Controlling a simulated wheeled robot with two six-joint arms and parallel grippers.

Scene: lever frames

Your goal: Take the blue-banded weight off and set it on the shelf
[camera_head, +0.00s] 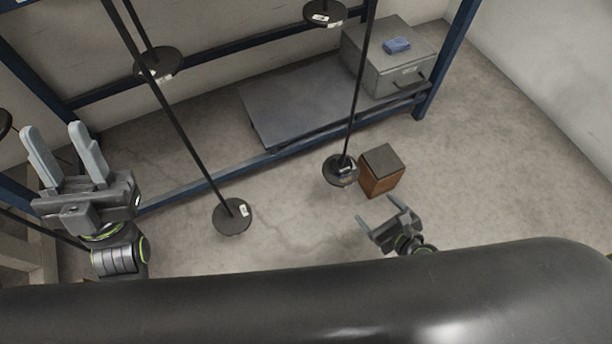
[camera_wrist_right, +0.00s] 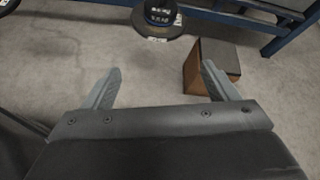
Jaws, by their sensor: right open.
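The blue-banded weight (camera_head: 345,171) is a small dark piece on a round black hanging pan (camera_head: 338,180) at the lower end of a dark rod. In the right wrist view the weight (camera_wrist_right: 157,13) shows a blue band, on the pan (camera_wrist_right: 158,31) at the top edge. My right gripper (camera_head: 379,211) is open and empty, a short way in front of the pan and apart from it. My left gripper (camera_head: 58,138) is open and empty at the far left. A flat grey shelf (camera_head: 290,105) lies within the blue frame behind the pan.
A brown box with a dark top (camera_head: 382,170) stands just right of the pan. Another pan (camera_head: 232,216) hangs to its left; more hang higher up. A grey case (camera_head: 390,72) with a blue object (camera_head: 397,46) on top stands at the shelf's right end.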

